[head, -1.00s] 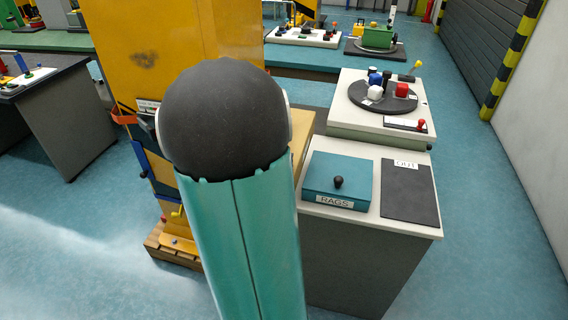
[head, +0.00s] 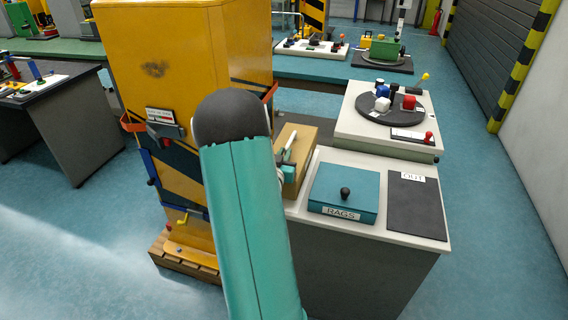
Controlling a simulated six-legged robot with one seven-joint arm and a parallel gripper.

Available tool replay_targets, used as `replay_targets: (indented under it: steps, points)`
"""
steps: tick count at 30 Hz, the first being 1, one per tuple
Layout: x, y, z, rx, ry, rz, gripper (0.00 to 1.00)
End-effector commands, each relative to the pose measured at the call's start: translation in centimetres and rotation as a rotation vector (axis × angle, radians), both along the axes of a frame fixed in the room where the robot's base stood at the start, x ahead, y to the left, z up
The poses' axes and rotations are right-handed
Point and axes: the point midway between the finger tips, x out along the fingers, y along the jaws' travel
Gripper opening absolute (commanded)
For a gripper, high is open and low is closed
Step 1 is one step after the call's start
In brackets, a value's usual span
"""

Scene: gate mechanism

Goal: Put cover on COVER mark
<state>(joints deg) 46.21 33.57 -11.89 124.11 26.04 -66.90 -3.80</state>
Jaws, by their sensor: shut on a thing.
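A tan-yellow box-like piece (head: 304,143), which looks like the cover, shows just right of my arm, between the yellow cabinet and the white-topped counter. A pale bar (head: 289,147) lies along its upper face. A small teal part of my gripper (head: 289,172) shows at this bar, half hidden behind my own arm. The gripper appears shut on the cover by the bar; its fingertips are not clear. I cannot tell whether the cover rests on something or hangs. No COVER mark is readable in this view.
A teal RAGS box (head: 344,190) with a black knob and a dark OUT mat (head: 416,205) occupy the counter. Behind it stands a white stand with a round black plate (head: 390,108) bearing coloured blocks. The yellow cabinet (head: 180,60) rises at left. Floor is clear at right.

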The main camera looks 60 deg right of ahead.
Motion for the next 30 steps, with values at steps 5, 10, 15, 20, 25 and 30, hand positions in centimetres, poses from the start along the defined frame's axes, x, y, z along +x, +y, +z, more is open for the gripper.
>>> replay_targets:
  steps: [5, 10, 15, 20, 25, 30]
  points:
    - [0.4, -0.8, -1.0, -0.002, -0.001, 0.000, 0.00]
    - [0.5, -1.1, -3.2, 0.001, 0.001, 0.000, 0.00]
    - [0.6, -1.1, -4.4, -0.002, -0.001, 0.000, 0.00]
    - [0.6, -1.1, -4.3, -0.002, -0.001, 0.000, 0.00]
    - [0.5, -1.0, -4.7, 0.000, 0.000, 0.000, 0.18]
    - [0.5, -1.0, -4.7, 0.000, -0.001, 0.000, 0.34]
